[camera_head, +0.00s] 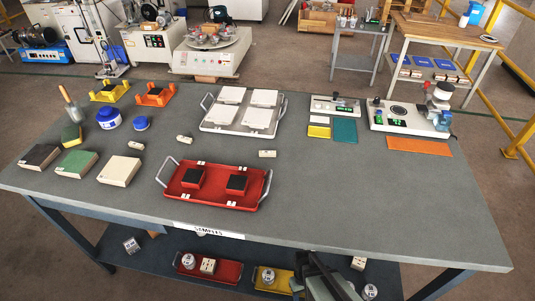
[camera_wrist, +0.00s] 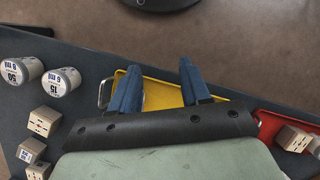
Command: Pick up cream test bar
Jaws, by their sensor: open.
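Several small cream bars lie on the grey table in the head view: one at the left (camera_head: 136,145), one near the middle (camera_head: 184,139), and one behind the right end of the red tray (camera_head: 267,153). I cannot tell which is the named test bar. My gripper (camera_wrist: 160,70) shows in the wrist view with two blue fingers spread apart and nothing between them. It is over a yellow tray (camera_wrist: 160,93) on the lower shelf. In the head view my arm is at the bottom, in front of the table and apart from the bars.
A red two-handled tray (camera_head: 212,201) with dark-topped red blocks stands near the table's front edge (camera_head: 185,226). A white tray (camera_head: 226,130) is behind it. Black, green and cream blocks (camera_head: 119,170) line the left. The table's right front is clear. White cylinders (camera_wrist: 62,80) and cubes (camera_wrist: 44,121) stand on the shelf.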

